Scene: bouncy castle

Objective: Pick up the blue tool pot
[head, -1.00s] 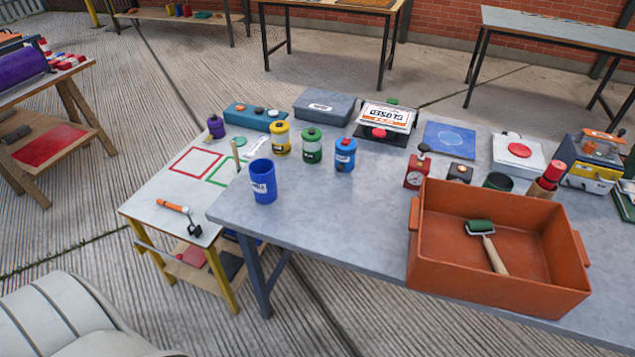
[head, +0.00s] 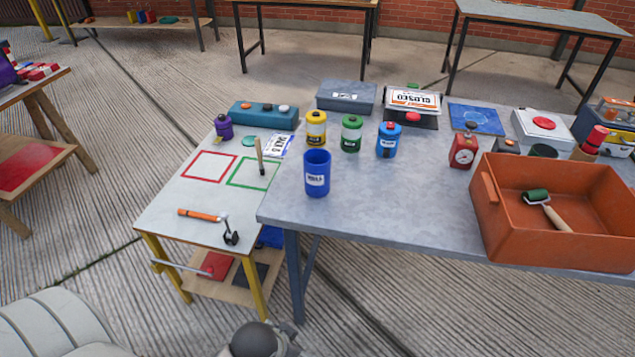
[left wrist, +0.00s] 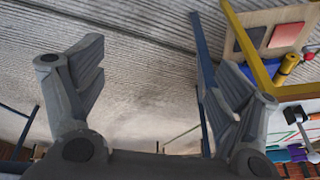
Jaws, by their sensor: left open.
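The blue tool pot (head: 316,174) stands upright near the left front corner of the grey table (head: 400,205) in the head view. It is an open-topped cup with a white label. In the left wrist view my left gripper (left wrist: 150,90) has its two fingers wide apart with nothing between them. It points at the ribbed floor, and the pot cannot be made out there. My right gripper is not in view.
Yellow (head: 316,130), green (head: 351,134) and blue (head: 388,140) canisters stand behind the pot. An orange tray (head: 485,215) holding a roller sits to the right. A low side table (head: 165,205) with a hammer (head: 205,217) adjoins on the left.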

